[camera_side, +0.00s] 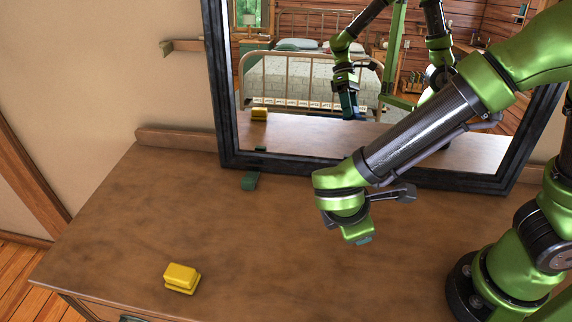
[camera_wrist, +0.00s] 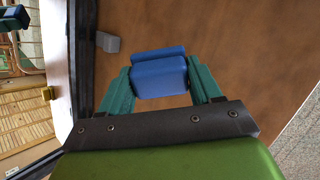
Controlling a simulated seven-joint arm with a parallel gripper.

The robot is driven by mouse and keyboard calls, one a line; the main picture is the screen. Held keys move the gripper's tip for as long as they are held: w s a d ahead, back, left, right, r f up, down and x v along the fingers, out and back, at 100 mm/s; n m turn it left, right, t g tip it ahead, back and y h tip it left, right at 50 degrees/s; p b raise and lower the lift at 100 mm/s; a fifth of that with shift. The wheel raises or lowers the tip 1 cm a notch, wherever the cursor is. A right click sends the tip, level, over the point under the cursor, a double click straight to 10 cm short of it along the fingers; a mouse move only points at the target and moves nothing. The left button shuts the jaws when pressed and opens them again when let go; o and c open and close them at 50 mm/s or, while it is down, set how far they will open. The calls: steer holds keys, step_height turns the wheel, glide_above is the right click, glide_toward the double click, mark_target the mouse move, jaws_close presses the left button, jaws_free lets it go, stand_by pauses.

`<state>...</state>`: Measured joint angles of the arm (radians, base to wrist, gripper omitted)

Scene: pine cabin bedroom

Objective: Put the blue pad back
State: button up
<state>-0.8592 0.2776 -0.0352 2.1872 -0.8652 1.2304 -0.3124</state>
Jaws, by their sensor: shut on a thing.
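The blue pad (camera_wrist: 160,74) sits between the two teal fingers of my gripper (camera_wrist: 160,70) in the wrist view, one finger at each side. It is a blue block with a raised strip along its far edge. In the side view my gripper (camera_side: 359,236) points down over the brown dresser top (camera_side: 120,225), right of its middle. The pad is mostly hidden by my gripper there, and I cannot tell how far it is above the wood.
A yellow block (camera_side: 181,278) lies at the dresser's front left. A dark green block (camera_side: 250,180) lies by the black-framed mirror (camera_side: 217,80). A small grey block (camera_wrist: 108,42) shows near the mirror in the wrist view. The wood between is clear.

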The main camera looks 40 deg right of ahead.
steer(key=s+a+m+y, duration=0.1)
steer(key=s, duration=0.1)
steer(key=s+a+f+m+g+y, duration=0.1)
steer(key=s, duration=0.2)
steer(key=s+a+f+m+y, duration=0.1)
steer(key=s+a, duration=0.1)
steer(key=s, duration=0.1)
steer(key=shift+s+g+y, duration=0.1)
steer(key=shift+g+y, duration=0.3)
steer(key=shift+s+a+f+m+y, duration=0.2)
steer(key=shift+a+m+y, duration=0.15)
steer(key=shift+m+y, duration=0.15)
steer(key=shift+w+a+y, duration=0.2)
steer(key=shift+y, duration=0.3)
glide_above(273, 291)
steer(key=shift+s+d+f, duration=0.25)
steer(key=shift+d+f, duration=0.05)
steer(key=shift+f, duration=0.4)
steer(key=shift+w+a+f, duration=0.1)
steer(key=shift+a+f, duration=0.05)
steer(key=shift+f, duration=0.75)
steer(key=shift+w+a+f, duration=0.1)
steer(key=shift+f, duration=0.8)
steer(key=shift+f, duration=0.1)
steer(key=o, duration=0.9)
steer(key=shift+o, duration=0.2)
